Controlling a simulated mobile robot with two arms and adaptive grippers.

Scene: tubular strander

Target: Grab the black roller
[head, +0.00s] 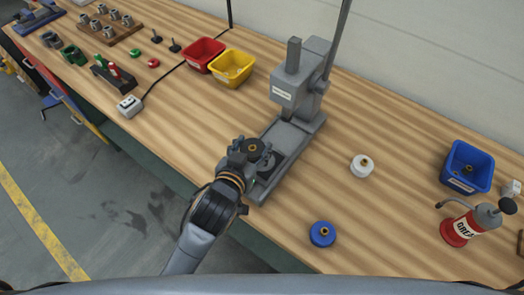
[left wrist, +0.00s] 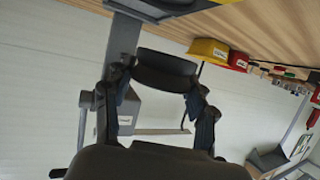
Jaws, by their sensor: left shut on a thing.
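The black roller (head: 256,146) has a brass-coloured centre and shows in the head view near the middle. My left gripper (head: 246,152) is shut on it, with its fingers on either side. In the left wrist view the black roller (left wrist: 165,72) sits between the two fingers of my left gripper (left wrist: 163,100). In the head view the roller appears over the base of the grey press (head: 294,133); its height above the base is hard to tell. My right gripper is not in view.
A white roller (head: 362,165) and a blue roller (head: 322,234) stand on the wooden bench to the right. A blue bin (head: 483,151) and red grease can (head: 457,231) are farther right. Red (head: 202,53) and yellow (head: 232,67) bins stand behind, left of the press.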

